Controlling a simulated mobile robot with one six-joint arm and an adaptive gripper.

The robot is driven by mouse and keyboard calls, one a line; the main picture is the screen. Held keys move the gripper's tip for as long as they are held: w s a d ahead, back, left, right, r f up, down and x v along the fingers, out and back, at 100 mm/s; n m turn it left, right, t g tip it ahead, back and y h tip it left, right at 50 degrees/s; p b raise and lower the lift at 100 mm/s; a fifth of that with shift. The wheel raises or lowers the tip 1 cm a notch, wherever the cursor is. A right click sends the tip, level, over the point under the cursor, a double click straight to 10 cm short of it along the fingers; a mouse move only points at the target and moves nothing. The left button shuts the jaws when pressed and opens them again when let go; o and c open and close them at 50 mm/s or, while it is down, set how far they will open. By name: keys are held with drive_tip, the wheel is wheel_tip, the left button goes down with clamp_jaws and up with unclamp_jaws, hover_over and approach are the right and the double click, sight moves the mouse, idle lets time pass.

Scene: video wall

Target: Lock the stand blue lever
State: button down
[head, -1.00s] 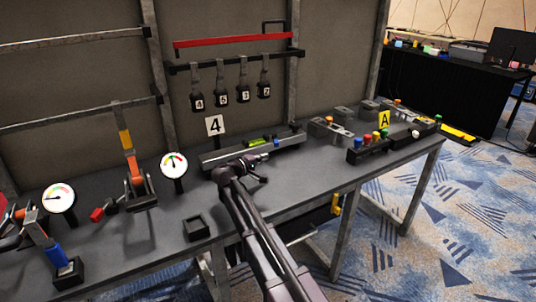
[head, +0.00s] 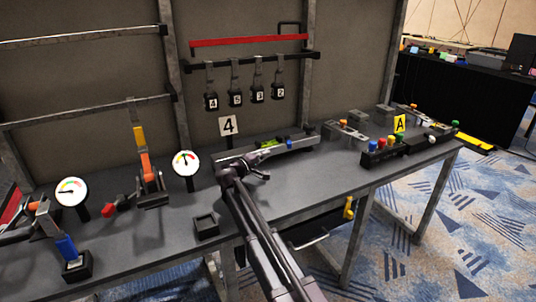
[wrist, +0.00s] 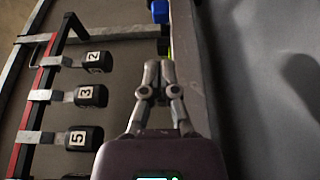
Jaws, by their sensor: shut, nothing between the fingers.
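A blue-handled lever (head: 66,247) stands at the lower left of the head view, tilted, above a small black block (head: 78,267) on the bench. In the head view my arm partly hides the rail's left end, to the right of the blue-handled lever.
Two round gauges (head: 186,163) and an orange-handled clamp (head: 146,168) stand on the bench. Numbered black tags (head: 258,93) hang from a bar behind the rail. Coloured buttons (head: 381,146) are at the right. An open black box (head: 206,226) stands by the front edge.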

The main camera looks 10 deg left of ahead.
sight(288, 141)
drive_tip(key=x, duration=0.9)
drive_tip(key=shift+s+a, duration=0.15)
drive_tip(key=shift+a, duration=0.1)
idle(0.3)
drive_tip(key=shift+y, duration=0.3)
